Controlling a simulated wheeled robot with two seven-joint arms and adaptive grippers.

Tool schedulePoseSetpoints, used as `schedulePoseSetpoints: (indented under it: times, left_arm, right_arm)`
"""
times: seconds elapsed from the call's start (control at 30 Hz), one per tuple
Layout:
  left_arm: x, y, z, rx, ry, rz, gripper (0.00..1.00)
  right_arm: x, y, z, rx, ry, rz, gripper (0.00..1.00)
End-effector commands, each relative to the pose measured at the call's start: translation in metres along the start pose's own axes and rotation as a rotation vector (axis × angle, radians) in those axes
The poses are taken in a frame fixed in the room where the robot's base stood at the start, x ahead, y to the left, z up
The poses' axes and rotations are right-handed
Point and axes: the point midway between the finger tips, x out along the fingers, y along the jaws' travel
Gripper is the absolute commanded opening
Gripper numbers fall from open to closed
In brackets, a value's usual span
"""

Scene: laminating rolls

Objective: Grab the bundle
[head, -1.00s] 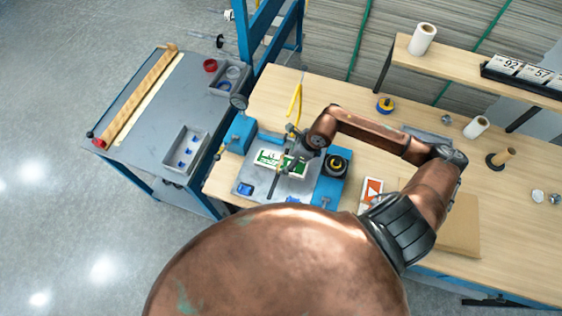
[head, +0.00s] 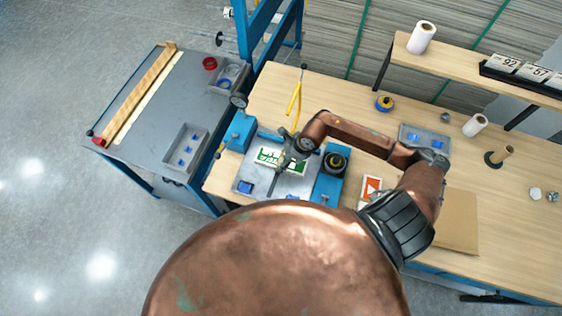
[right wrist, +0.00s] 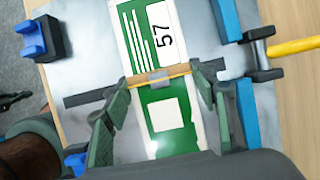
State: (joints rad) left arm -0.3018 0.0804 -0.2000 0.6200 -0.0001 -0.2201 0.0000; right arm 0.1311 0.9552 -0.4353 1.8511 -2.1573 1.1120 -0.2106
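In the right wrist view my right gripper (right wrist: 160,82) is open, with one green finger at each side of the bundle, level with the band. I cannot tell whether the fingertips touch its edges.
A blue press frame with a black knob (head: 335,162) stands right of the bundle. A yellow handle (head: 294,100) rises behind it. A blue block (right wrist: 38,37) is on the plate's left side. A grey tray (head: 424,138) and an orange card (head: 371,187) lie right.

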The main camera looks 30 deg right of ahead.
Motion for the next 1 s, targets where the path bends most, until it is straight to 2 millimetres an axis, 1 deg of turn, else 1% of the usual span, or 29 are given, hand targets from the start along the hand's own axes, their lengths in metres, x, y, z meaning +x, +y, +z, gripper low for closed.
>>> schedulePoseSetpoints:
  times: [0.03, 0.07, 0.43, 0.77, 0.87, 1.0]
  left_arm:
    - [0.0, 0.0, 0.003, -0.001, -0.004, 0.0, 0.0]
    - [0.0, 0.0, 0.004, -0.001, -0.005, 0.0, 0.0]
    - [0.0, 0.0, 0.001, 0.0, -0.002, 0.0, 0.0]
    - [0.001, 0.0, -0.003, 0.001, 0.004, 0.0, 0.0]
    - [0.003, 0.0, -0.003, 0.001, 0.003, 0.0, 0.0]
    - [0.009, 0.001, -0.002, 0.001, 0.002, 0.0, 0.0]
  right_arm:
    - [0.0, 0.0, 0.0, 0.0, 0.0, 0.0, 0.46]
    - [0.0, 0.0, 0.0, 0.0, 0.0, 0.0, 0.44]
    - [0.0, 0.0, 0.0, 0.001, 0.0, 0.0, 0.19]
    - [-0.004, -0.001, 0.002, -0.001, -0.002, -0.001, 0.19]
    - [-0.011, -0.001, 0.005, -0.003, -0.003, -0.003, 0.19]
    - [-0.031, -0.002, 0.014, -0.005, -0.004, -0.005, 0.19]
